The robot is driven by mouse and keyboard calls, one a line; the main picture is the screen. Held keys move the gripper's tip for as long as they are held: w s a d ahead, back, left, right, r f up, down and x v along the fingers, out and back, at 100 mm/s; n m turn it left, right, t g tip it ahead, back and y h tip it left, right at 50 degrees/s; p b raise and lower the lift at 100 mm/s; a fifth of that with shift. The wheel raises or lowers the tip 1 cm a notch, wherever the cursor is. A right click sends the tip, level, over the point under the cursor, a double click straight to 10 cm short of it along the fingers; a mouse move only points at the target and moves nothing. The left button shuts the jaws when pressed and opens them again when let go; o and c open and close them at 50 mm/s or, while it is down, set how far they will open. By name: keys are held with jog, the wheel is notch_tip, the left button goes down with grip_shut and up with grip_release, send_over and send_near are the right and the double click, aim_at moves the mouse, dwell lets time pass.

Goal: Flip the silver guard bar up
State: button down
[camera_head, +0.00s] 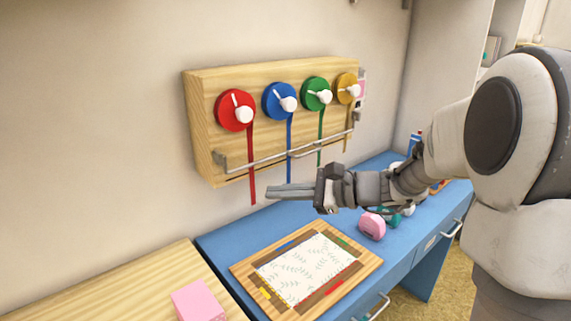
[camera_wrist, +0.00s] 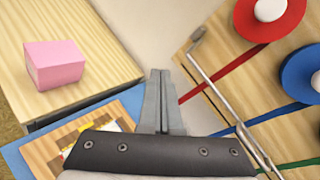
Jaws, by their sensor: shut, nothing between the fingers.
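The silver guard bar (camera_head: 290,152) runs across the lower front of a wooden wall board (camera_head: 200,142), in front of the hanging ribbons. In the wrist view the bar (camera_wrist: 217,90) runs diagonally, right of my fingers. My gripper (camera_head: 268,192) is shut and empty, its fingertips pointing left. In the head view it appears below the bar, near the red ribbon's lower end. In the wrist view my gripper (camera_wrist: 161,72) shows its fingers together, with a visible gap between them and the bar.
Red (camera_head: 225,112), blue (camera_head: 275,106), green (camera_head: 311,98) and yellow (camera_head: 345,83) reels with white knobs sit on the board.

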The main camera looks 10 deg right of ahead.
jog(key=w+d+f+m+t+h+b, duration=0.1)
jog(key=w+d+f+m+t+b, duration=0.1)
jog(key=w+d+f+m+t, duration=0.2)
jog(key=w+d+f+m+t+h+b, duration=0.1)
jog(key=w+d+f+m+t+b, duration=0.2)
jog(key=w+d+f+m+t, duration=0.2)
jog(key=w+d+m+t, duration=0.1)
jog(key=w+d+m, duration=0.2)
jog(key=w+d, duration=0.2)
jog(key=shift+d+f+m+t, duration=0.2)
jog(key=shift+d+m+t, duration=0.2)
jog(key=shift+d, duration=0.2)
jog(key=b+x, duration=0.2)
jog(key=x, duration=0.8)
jog(key=r, duration=0.1)
jog(key=s+d+r, duration=0.1)
jog(key=r+b, duration=0.1)
jog(key=shift+s+d+r, duration=0.1)
jog(key=shift+s+d, duration=0.05)
jog(key=shift+s, duration=0.2)
jog(key=shift+r, duration=0.1)
